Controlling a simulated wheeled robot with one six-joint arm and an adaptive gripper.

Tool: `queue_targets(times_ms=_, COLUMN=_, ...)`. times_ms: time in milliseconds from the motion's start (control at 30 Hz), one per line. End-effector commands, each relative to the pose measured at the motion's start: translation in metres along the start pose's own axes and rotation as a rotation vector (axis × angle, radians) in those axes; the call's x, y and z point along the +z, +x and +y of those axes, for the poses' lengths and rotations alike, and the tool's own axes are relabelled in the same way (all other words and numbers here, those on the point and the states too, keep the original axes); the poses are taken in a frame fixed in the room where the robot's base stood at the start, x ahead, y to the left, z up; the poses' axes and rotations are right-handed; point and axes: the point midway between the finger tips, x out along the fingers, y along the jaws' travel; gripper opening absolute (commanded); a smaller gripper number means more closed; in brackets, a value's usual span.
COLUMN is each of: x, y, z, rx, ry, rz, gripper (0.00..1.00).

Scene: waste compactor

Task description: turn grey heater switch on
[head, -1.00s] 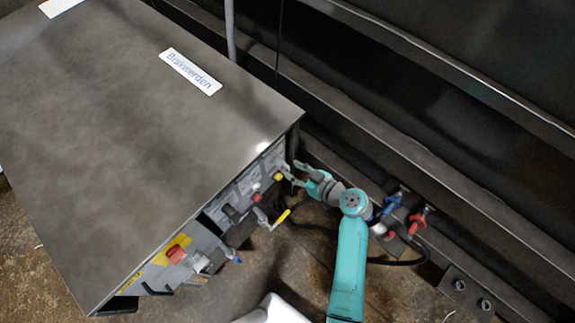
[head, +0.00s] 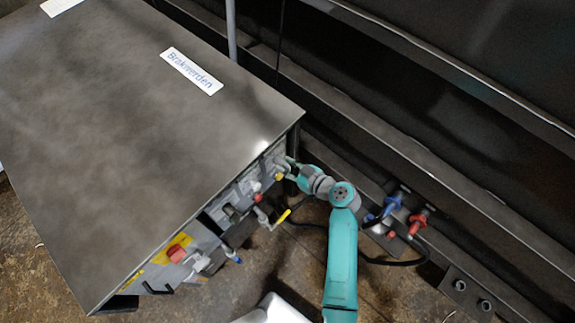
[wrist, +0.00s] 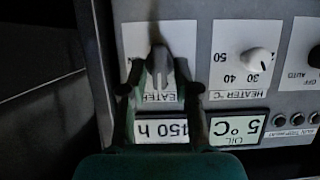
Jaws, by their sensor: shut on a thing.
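The grey heater switch (wrist: 158,58) sits on a white plate marked HEATER, upside down in the wrist view. Its narrow grey handle points roughly up and down in that picture. My gripper (wrist: 159,78) has one dark finger on each side of the handle and is shut on it. In the head view my gripper (head: 290,168) is at the far right end of the cabinet's control panel. There the switch is too small and covered to make out.
A white HEATER °C dial (wrist: 257,60) is right of the switch. Displays reading 450 h (wrist: 161,130) and 5 °C (wrist: 238,130) lie below. The metal cabinet (head: 140,130) overhangs the panel. Blue (head: 392,203) and red (head: 417,222) valve handles stand right of my arm.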

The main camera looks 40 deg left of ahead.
Motion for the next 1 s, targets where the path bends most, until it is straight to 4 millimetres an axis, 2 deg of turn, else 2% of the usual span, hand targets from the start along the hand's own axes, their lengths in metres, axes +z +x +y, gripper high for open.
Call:
queue_targets(times_ms=367, x=0.0, y=0.0, z=0.003, rx=-0.055, ry=0.132, rz=0.0, gripper=0.0)
queue_targets(times_ms=1000, x=0.003, y=0.001, z=0.012, rx=-0.28, ry=0.678, rz=0.001, gripper=0.0)
